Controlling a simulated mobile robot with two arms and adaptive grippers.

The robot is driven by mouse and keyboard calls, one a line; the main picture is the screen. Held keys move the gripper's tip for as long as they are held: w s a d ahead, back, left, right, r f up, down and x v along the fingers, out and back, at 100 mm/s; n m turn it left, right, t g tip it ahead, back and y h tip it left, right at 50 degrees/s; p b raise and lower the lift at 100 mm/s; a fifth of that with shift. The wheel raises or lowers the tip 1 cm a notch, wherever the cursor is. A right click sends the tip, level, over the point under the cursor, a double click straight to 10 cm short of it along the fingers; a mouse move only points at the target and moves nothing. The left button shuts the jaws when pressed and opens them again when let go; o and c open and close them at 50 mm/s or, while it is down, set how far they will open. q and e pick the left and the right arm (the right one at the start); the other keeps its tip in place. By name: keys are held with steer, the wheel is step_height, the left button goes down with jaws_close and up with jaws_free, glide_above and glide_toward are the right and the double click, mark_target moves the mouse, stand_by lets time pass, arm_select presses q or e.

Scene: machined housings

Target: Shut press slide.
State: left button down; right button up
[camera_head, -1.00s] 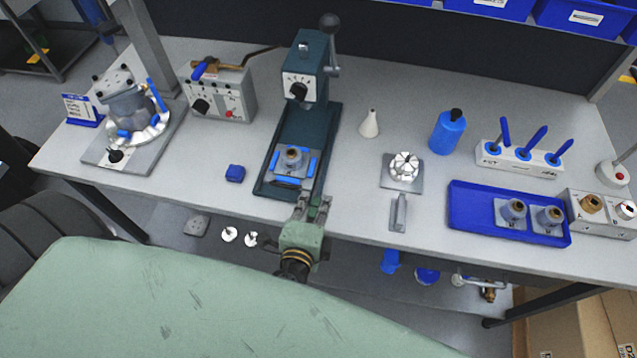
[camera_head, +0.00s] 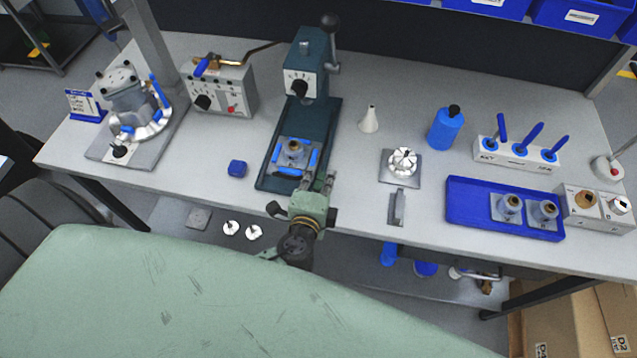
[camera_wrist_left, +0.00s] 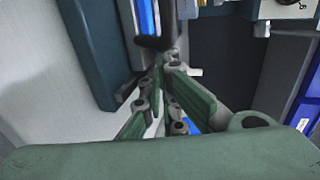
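The dark teal press (camera_head: 307,75) stands mid-table, with a black-knobbed lever on its right side and a long base reaching toward the front edge. Its slide (camera_head: 289,171), with blue side strips, sits out at the front of the base, clear of the head. A grey housing (camera_head: 294,149) with a brass-coloured bore is on the slide. My left gripper (camera_head: 319,180) is at the front right corner of the base, its fingers apart with nothing visible between them. In the left wrist view, a dark rounded part (camera_wrist_left: 157,42) is just beyond the fingertips; contact is unclear. My right gripper is out of view.
A white cone (camera_head: 368,119), a fixture (camera_head: 402,161) and a blue tray (camera_head: 462,208) with two housings are to the right. A control box (camera_head: 222,92) stands left. The table's front edge runs beneath my gripper.

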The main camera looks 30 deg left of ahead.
mark_target(330, 142)
arm_select(q)
steer(key=w+a, duration=0.1)
steer(key=w, duration=0.3)
steer(key=w+a+b, duration=0.1)
steer(key=w, duration=0.4)
steer(key=w+a+b, duration=0.1)
steer(key=w, duration=0.3)
steer(key=shift+w+a+f, duration=0.1)
steer(key=shift+w+a, duration=0.05)
steer(key=shift+w, duration=0.15)
steer(key=shift+s, duration=0.1)
